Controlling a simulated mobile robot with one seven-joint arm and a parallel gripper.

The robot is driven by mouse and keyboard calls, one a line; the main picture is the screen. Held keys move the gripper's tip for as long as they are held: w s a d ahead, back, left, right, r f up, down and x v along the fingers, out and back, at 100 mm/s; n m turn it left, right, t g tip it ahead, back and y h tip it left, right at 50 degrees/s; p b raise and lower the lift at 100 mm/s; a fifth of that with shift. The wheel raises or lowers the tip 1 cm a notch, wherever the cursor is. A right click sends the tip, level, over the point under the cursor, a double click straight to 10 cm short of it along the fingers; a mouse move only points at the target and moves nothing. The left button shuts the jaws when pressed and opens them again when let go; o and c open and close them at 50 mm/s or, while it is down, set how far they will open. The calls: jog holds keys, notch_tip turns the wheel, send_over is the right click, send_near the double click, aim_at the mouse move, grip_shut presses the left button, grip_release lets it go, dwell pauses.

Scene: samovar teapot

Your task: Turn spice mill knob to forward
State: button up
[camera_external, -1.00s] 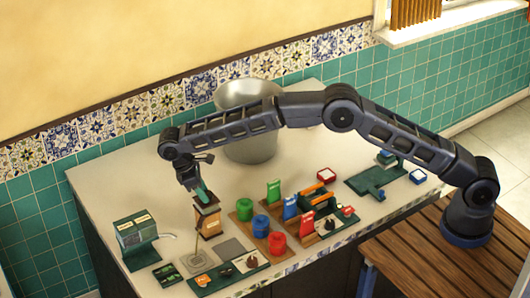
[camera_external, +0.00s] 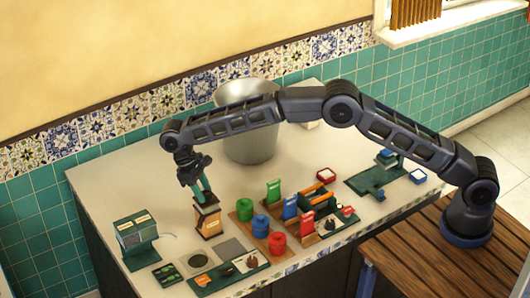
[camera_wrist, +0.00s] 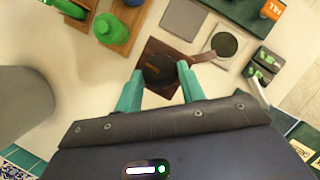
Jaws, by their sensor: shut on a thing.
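The spice mill (camera_external: 208,222) is a brown, box-shaped body with a label, upright near the left part of the counter. Its dark round knob (camera_wrist: 160,72) is on top, as the wrist view shows. My gripper (camera_wrist: 160,80) points down at the mill from above. Its two green fingers (camera_external: 202,190) lie on either side of the knob and are shut on it. The knob's far side and its marking are hard to read.
A green box-shaped device (camera_external: 137,235) stands to the left. Green (camera_external: 244,208), blue (camera_external: 261,224) and red (camera_external: 277,242) jars stand to the right of the mill. A dark panel with knobs (camera_external: 230,272) lies in front. A large metal pot (camera_external: 250,145) stands behind.

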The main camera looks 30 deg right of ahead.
jog(key=o, duration=1)
jog(key=v, duration=1)
jog(key=shift+w+a+r, duration=0.1)
jog(key=shift+w+r, duration=0.05)
jog(key=shift+r, duration=0.15)
